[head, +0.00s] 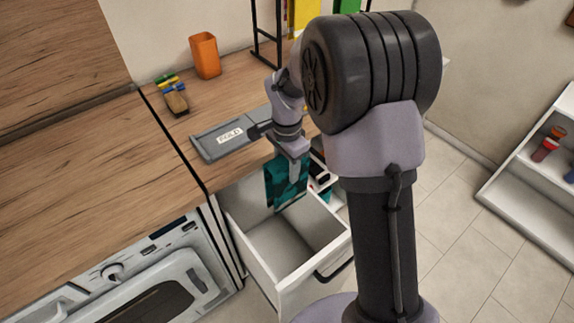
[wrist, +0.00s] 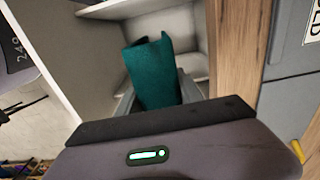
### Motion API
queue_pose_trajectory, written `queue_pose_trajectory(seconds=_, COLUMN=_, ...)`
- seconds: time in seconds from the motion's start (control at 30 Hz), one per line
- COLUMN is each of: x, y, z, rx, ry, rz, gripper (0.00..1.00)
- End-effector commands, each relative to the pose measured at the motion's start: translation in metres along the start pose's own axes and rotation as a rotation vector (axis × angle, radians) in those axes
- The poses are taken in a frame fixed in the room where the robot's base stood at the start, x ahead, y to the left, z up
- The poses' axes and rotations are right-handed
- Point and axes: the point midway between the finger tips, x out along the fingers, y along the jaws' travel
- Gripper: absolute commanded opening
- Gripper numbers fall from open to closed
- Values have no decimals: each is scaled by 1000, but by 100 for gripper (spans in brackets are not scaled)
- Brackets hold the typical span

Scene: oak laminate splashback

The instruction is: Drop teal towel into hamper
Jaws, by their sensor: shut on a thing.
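The teal towel (head: 284,187) hangs from my gripper (head: 294,166), with darker patches on its cloth. My gripper is shut on the towel's upper part. The towel hangs over the back part of an open white pull-out bin (head: 300,292), which looks like the hamper. The bin's visible floor is bare; its back right part is hidden behind the towel and my arm. In the wrist view the towel (wrist: 152,72) is between the two fingers (wrist: 156,98), with the bin's pale walls (wrist: 62,52) around it.
A grey tray labelled FOLD (head: 208,150) lies on the wooden counter (head: 90,165) behind the bin. A washing machine (head: 135,285) is left of the bin; white shelves (head: 535,195) are far right.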

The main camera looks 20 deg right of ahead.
Motion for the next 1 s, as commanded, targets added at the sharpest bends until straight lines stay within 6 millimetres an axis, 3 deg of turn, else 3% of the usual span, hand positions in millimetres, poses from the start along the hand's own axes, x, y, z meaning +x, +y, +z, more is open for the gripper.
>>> queue_pose_trajectory(seconds=0.07, x=-1, y=0, z=0, rx=0, ry=0, rz=-1, gripper=0)
queue_pose_trajectory(seconds=0.1, x=-1, y=0, z=0, rx=0, ry=0, rz=0, gripper=51)
queue_pose_trajectory(seconds=0.2, x=-1, y=0, z=0, rx=0, ry=0, rz=0, gripper=69)
queue_pose_trajectory(seconds=0.47, x=-2, y=0, z=0, rx=0, ry=0, rz=0, gripper=69)
queue_pose_trajectory(seconds=0.57, x=-11, y=0, z=0, rx=0, ry=0, rz=-1, gripper=69)
queue_pose_trajectory(seconds=1.0, x=-147, y=-1, z=0, rx=0, ry=1, rz=-3, gripper=69)
